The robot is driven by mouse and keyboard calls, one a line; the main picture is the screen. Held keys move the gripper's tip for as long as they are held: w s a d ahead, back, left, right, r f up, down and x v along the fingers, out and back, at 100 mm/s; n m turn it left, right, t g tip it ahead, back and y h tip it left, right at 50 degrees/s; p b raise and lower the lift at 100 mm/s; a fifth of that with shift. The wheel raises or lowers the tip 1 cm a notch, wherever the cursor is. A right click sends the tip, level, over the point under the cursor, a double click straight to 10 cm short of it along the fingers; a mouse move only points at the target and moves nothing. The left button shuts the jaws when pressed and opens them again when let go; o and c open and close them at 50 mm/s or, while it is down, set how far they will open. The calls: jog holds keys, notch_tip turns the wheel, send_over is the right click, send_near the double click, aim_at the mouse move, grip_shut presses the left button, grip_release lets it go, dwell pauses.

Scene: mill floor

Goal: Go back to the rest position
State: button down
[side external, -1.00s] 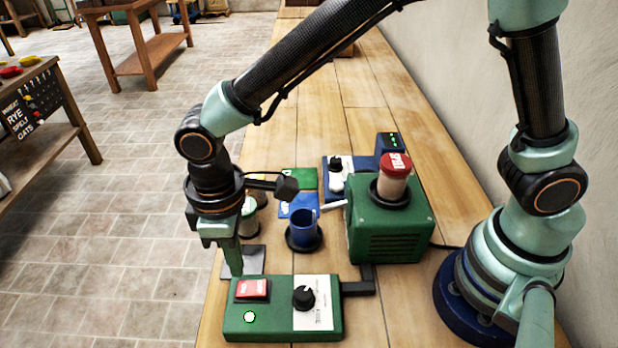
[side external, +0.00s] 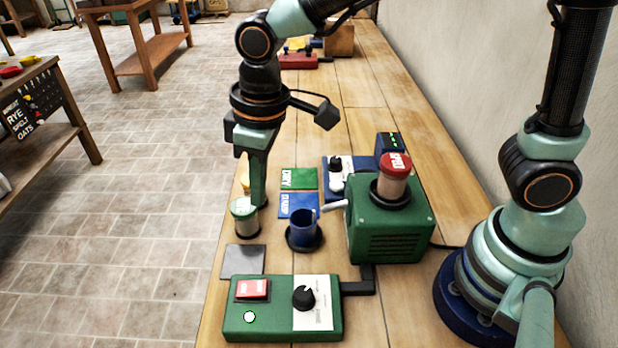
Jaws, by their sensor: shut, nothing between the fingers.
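My gripper (side external: 258,204) is shut and empty, pointing down over the left side of the wooden bench. Its fingertips show just behind and right of a jar with a green-and-white lid (side external: 244,216); I cannot tell whether they touch it. A green control box (side external: 270,320) with a red switch (side external: 252,289), a black knob (side external: 304,297) and a lit white lamp stands at the front, clear of the gripper.
A green mill (side external: 390,230) with a red-lidded jar (side external: 395,178) stands right of a blue cup (side external: 302,228). Green and blue cards (side external: 298,180) lie behind the cup. A dark plate (side external: 243,260) lies behind the control box. A blue device (side external: 335,170) and far-off items (side external: 298,61) stand farther back.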

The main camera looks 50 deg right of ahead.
jog(key=s+d+r+m+t, duration=0.2)
jog(key=d+r+m, duration=0.1)
jog(key=d, duration=0.7)
jog(key=s+d+r+m+t, duration=0.2)
jog(key=d+r+m, duration=0.1)
jog(key=d, duration=0.8)
jog(key=shift+r+m+h, duration=0.4)
jog(key=shift+r, duration=0.25)
